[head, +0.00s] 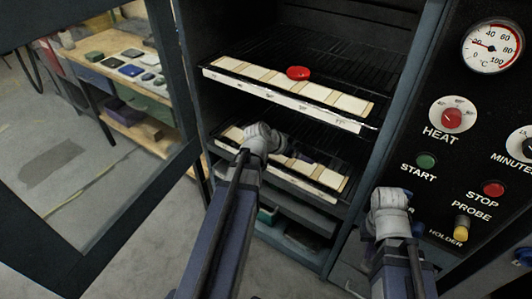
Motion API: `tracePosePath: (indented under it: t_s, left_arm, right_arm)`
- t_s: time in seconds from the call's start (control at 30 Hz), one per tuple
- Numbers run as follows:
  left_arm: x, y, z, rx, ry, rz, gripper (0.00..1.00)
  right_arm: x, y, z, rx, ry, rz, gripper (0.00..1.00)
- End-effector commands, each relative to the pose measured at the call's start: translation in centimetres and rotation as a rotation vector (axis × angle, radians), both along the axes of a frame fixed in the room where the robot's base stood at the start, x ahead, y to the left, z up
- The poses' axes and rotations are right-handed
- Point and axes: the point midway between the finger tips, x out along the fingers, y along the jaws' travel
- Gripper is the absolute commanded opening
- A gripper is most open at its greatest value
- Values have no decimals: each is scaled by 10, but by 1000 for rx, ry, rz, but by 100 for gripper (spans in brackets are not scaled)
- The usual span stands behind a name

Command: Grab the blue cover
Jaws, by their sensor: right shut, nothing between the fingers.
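I cannot clearly pick out the blue cover. A small blue piece (417,229) shows on the panel beside the word HOLDER, and another blue part (523,256) shows at the right edge; I cannot tell if either is the cover. My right gripper (389,200) is in front of the lower left of the control panel, left of the blue piece. It is shut and empty; its fingertips are mostly hidden by the wrist. My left gripper (263,138) reaches to the lower oven rack; its fingers are hidden behind its wrist.
The open oven has an upper shelf (290,88) with a red round item (298,73) and a lower shelf (318,181). The panel carries a heat knob (452,117), buttons and a yellow probe (461,226). The open door frame (160,30) stands left, before a workbench (112,66).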

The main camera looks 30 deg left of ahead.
Motion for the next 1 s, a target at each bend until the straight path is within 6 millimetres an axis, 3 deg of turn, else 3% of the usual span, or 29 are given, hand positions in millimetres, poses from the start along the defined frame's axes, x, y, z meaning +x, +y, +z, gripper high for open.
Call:
tracePosePath:
  t_s: [0.03,0.2,0.3,0.4,0.67,1.0]
  left_arm:
    - [9,35,-23,-2,-69,47,100]
    - [20,123,-30,24,-259,168,100]
    - [19,159,-31,47,-327,221,100]
    - [17,181,-30,64,-368,254,100]
    - [18,192,-28,74,-390,271,100]
    - [40,189,-38,74,-388,270,100]
  right_arm:
    - [0,0,-33,0,0,0,0]
    - [0,0,-70,-1,0,1,0]
    - [0,0,-83,-2,-1,1,0]
    - [0,0,-89,-2,-1,1,0]
    - [0,0,-91,-2,-1,1,0]
    - [0,-1,-101,-4,-1,1,0]
